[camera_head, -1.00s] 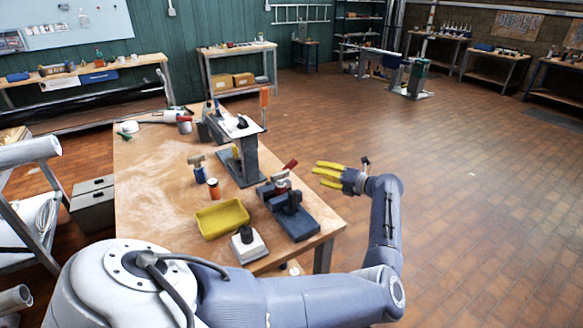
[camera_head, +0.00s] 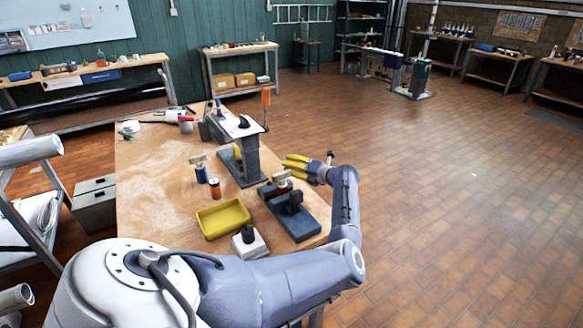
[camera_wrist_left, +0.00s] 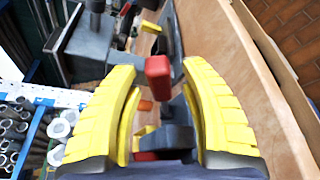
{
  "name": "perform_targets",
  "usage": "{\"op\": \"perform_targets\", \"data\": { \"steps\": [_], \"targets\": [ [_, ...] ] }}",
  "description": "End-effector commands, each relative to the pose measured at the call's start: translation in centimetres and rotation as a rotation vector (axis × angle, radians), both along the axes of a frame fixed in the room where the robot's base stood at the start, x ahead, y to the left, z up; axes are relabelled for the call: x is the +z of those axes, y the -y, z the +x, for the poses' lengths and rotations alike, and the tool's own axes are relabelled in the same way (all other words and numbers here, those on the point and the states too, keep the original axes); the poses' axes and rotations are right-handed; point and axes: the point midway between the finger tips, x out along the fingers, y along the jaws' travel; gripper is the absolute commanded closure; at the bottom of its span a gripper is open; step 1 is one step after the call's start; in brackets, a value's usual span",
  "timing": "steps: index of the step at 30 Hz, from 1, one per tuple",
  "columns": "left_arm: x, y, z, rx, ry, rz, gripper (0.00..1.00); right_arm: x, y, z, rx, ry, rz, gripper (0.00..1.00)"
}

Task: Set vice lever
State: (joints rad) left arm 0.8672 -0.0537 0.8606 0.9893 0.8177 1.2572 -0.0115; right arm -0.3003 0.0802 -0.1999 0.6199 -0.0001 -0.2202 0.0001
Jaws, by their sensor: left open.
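The blue-grey vice (camera_head: 296,215) sits at the front right corner of the wooden bench, with a red part (camera_head: 283,186) on its body. My left gripper (camera_head: 288,163), with yellow fingers, is open just above and behind the vice. In the left wrist view, a red lever grip (camera_wrist_left: 158,76) stands in the gap between the two open fingers (camera_wrist_left: 158,70). I cannot tell whether a finger touches it. In the head view the fingers seem to hide the lever grip. My right gripper is not in view.
A yellow tray (camera_head: 223,218), a white-based block (camera_head: 249,243) and an orange can (camera_head: 214,188) stand left of the vice. A tall grey stand (camera_head: 244,160) rises behind it. The bench's right edge (camera_head: 326,234) is close, with open floor beyond.

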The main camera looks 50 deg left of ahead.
Motion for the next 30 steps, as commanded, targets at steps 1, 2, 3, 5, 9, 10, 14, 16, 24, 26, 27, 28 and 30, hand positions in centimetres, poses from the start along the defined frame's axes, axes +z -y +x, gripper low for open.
{"op": "perform_targets", "data": {
  "steps": [1,2,3,5,9,10,14,16,24,26,27,28,30],
  "targets": [
    [-0.05,-0.16,-0.01,0.000,0.000,0.000,0.56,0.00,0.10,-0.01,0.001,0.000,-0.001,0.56],
    [-0.07,-0.23,-0.02,0.000,0.000,-0.001,0.56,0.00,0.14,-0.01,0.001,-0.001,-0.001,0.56],
    [-0.09,-0.30,-0.02,0.000,0.000,-0.001,0.56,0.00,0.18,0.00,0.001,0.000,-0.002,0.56],
    [-0.11,-0.36,-0.03,0.000,0.000,-0.001,0.56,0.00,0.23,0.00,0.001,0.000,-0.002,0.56],
    [-0.11,-0.37,-0.04,0.000,0.000,-0.001,0.56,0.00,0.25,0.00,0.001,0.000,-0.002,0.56],
    [-0.10,-0.37,-0.04,0.000,0.000,-0.001,0.56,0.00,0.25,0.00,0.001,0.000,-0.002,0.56],
    [-0.10,-0.37,-0.04,0.000,0.000,-0.001,0.60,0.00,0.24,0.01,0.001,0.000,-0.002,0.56],
    [-0.10,-0.38,-0.05,0.000,0.001,-0.001,0.68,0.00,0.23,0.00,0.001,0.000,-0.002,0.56],
    [-0.09,-0.37,-0.05,0.000,0.001,-0.001,0.99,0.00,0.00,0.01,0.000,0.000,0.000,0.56],
    [-0.09,-0.37,-0.05,0.000,0.001,-0.001,1.00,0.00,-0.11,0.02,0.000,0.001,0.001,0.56],
    [-0.10,-0.38,-0.05,0.000,0.001,-0.001,1.00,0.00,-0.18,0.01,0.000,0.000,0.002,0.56],
    [-0.10,-0.38,-0.05,0.000,0.001,-0.001,1.00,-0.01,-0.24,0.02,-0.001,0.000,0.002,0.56],
    [-0.09,-0.38,-0.05,0.000,0.001,-0.001,1.00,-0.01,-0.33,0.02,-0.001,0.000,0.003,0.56]
  ]
}}
